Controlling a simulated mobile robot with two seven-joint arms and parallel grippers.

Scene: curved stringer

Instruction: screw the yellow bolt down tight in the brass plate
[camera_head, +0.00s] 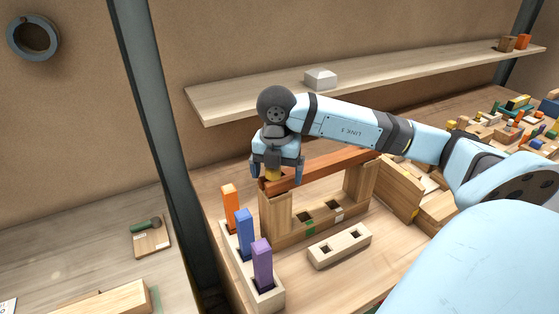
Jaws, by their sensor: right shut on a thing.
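My right gripper (277,173) points down over the left end of a reddish-brown beam (325,169). It is shut on the yellow bolt (272,175), which shows as a small yellow patch between the fingers. The bolt's lower end and how deep it sits are hidden. I cannot make out the brass plate; the gripper covers that spot. The beam lies across two upright wooden posts of a wooden frame (318,226). My left gripper is not in view.
A wooden rack (265,296) holds orange, blue and purple blocks in front of the gripper. A holed wooden block (339,246) lies in front of the frame. A shelf (400,82) runs behind, carrying a white block (320,78). Many small blocks clutter the right.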

